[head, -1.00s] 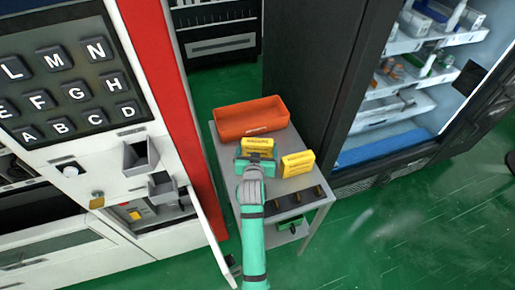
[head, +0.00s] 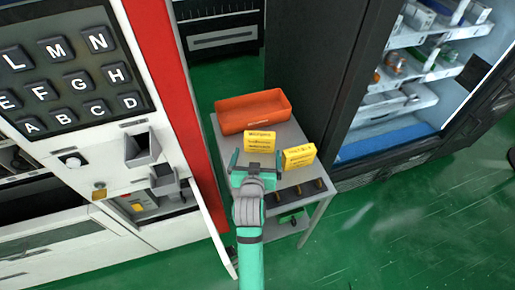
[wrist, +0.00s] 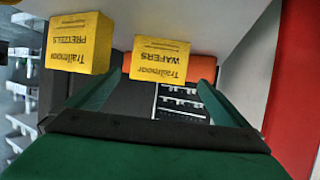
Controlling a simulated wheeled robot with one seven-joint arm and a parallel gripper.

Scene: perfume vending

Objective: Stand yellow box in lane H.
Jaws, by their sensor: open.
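Two yellow boxes stand on a small grey table. The one marked WAFERS (head: 260,143) stands just beyond my gripper (head: 256,160), and it also shows in the wrist view (wrist: 160,60) between the finger lines. The one marked PRETZELS (head: 299,157) stands to its right; in the wrist view it (wrist: 79,43) is at the upper left, outside the fingers. My gripper is open and empty, pointing at the wafers box from the near side, apart from it. Lane H itself is not visible; a key marked H (head: 114,74) is on the keypad at the left.
An orange bin (head: 253,112) sits at the table's back. The grey table (head: 228,150) has a black strip (head: 292,195) along its front. The white and red machine (head: 160,70) with an open flap is close on the left; a dark open cabinet (head: 330,80) is on the right.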

